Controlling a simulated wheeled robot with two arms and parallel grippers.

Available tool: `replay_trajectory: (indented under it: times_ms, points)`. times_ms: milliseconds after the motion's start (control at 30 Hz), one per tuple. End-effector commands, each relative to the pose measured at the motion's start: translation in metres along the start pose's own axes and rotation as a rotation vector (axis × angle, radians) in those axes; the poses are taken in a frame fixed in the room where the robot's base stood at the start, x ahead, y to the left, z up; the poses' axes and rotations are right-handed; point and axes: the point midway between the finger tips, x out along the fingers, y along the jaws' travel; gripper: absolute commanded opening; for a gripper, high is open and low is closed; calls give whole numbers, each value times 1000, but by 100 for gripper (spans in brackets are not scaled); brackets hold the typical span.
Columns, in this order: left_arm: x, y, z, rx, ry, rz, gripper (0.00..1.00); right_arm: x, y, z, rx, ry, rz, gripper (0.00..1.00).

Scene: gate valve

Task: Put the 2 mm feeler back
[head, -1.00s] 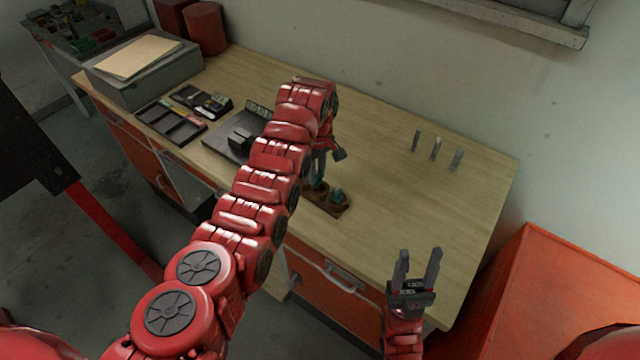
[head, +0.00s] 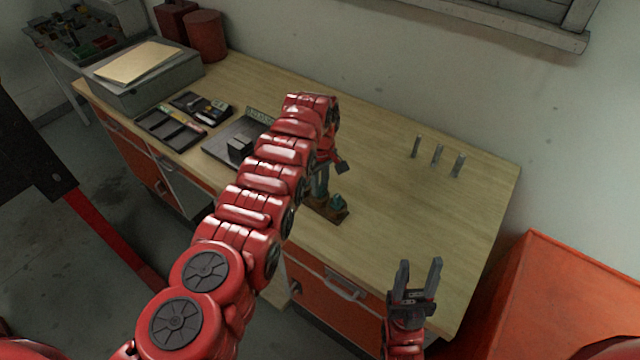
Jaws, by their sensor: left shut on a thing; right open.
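My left arm reaches across the bench, and its gripper (head: 341,168) is low over the bench's middle, beside the small green valve (head: 321,186) on a brown base (head: 334,214). My arm hides much of the gripper. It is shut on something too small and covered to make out. Three thin grey upright pieces stand in a row at the right back: left (head: 416,146), middle (head: 438,154), right (head: 458,165). I cannot tell their sizes, or which thing is the 2 mm feeler. My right gripper (head: 420,270) is open and empty, pointing up at the front right edge.
A dark tray (head: 217,148) with a block lies partly behind my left arm. A compartment tray (head: 168,130) and a small tool tray (head: 203,106) lie left of it. A grey box (head: 140,85) stands at the far left.

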Motion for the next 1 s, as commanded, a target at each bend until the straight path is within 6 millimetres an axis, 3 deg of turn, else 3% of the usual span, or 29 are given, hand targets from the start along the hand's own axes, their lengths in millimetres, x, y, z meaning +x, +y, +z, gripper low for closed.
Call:
replay_trajectory:
  times_ms: [100,133,300,733,933,1000]
  points:
    - [4,0,0,0,0,0,0,-4,0,1,0,0,0,50]
    - [4,0,0,0,0,0,28,-4,0,1,0,0,0,50]
    - [3,0,0,0,0,0,56,-2,0,0,0,0,0,50]
    - [-4,0,-1,-1,1,2,56,-1,0,0,0,0,0,50]
    - [-26,0,-1,-2,0,1,56,-6,0,1,0,0,0,50]
    - [-41,2,-1,-1,5,8,56,-18,-1,3,0,0,0,50]
